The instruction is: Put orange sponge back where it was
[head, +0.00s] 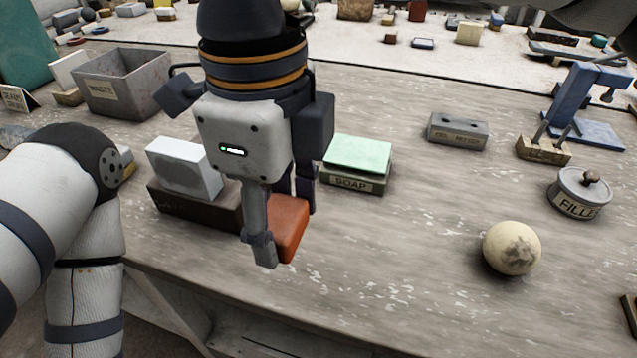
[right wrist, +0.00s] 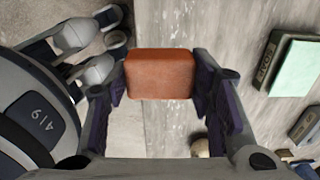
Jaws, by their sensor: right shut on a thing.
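The orange sponge (head: 290,226) is a reddish-orange block held between the fingers of my right gripper (head: 283,222). In the head view the near finger hides part of it. In the right wrist view the sponge (right wrist: 160,74) sits between both fingers of the right gripper (right wrist: 160,88), which touch its two sides. It is held over the front edge of the table, with floor visible to its left in that view. My left arm comes in at the left of the head view, but I cannot make out its gripper.
On the table (head: 390,270), a green block lies on the SOAP box (head: 352,181), right of my right gripper. A white block (head: 186,168) sits on a dark brown block (head: 190,208) to its left. Farther right are a mottled sphere (head: 511,248) and the FILLER pot (head: 579,193). The front middle is clear.

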